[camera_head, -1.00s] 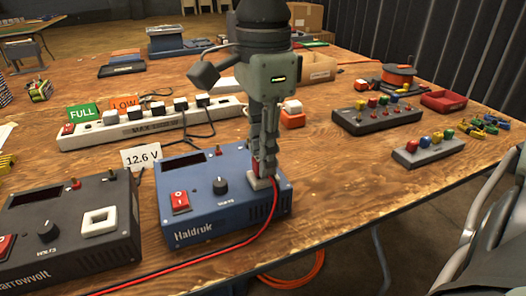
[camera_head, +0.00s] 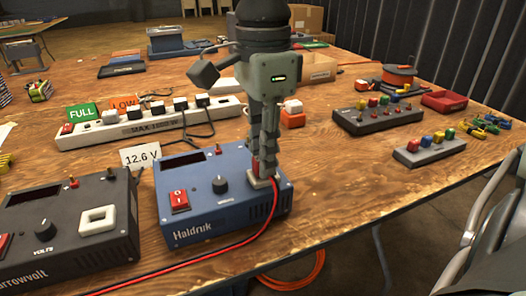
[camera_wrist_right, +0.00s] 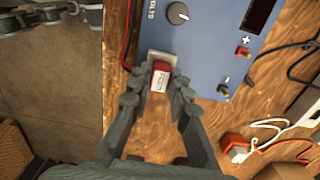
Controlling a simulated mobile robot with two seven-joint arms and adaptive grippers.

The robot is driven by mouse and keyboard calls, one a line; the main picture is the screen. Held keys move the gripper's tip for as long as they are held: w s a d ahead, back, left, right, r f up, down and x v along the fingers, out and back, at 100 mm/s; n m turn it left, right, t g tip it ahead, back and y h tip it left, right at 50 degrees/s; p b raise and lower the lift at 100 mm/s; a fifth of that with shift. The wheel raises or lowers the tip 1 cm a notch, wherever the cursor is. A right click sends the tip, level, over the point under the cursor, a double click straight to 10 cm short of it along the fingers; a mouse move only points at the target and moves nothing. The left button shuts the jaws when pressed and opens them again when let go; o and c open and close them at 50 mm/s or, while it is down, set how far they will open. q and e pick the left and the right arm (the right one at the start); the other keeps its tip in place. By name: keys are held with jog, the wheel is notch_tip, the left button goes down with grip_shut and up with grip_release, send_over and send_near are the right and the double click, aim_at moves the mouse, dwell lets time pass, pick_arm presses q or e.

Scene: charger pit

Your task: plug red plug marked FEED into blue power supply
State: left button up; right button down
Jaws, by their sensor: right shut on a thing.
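The blue power supply (camera_head: 205,232), marked Haldruk, stands near the table's front edge, with a red switch and a black knob on top. My right gripper (camera_head: 264,172) points straight down over its right side. It is shut on the red plug (camera_wrist_right: 161,76), whose pale label is too small to read surely. The plug is at the pale square socket (camera_wrist_right: 152,58) on the supply; how deep it sits is hidden by the fingers. A red cable (camera_head: 272,205) runs from the plug down over the front of the supply.
A dark supply (camera_head: 75,262) with a white square socket stands close on the left. A 12.6 V card (camera_head: 141,157) and a white power strip (camera_head: 140,127) are behind. An orange-red block (camera_head: 292,119) is behind the gripper.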

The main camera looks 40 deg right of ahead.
dwell(0.3)
jog(key=c, duration=1)
grip_release()
jog(key=shift+r, duration=0.1)
jog(key=shift+r+p, duration=2.45)
jog(key=shift+r, duration=1.15)
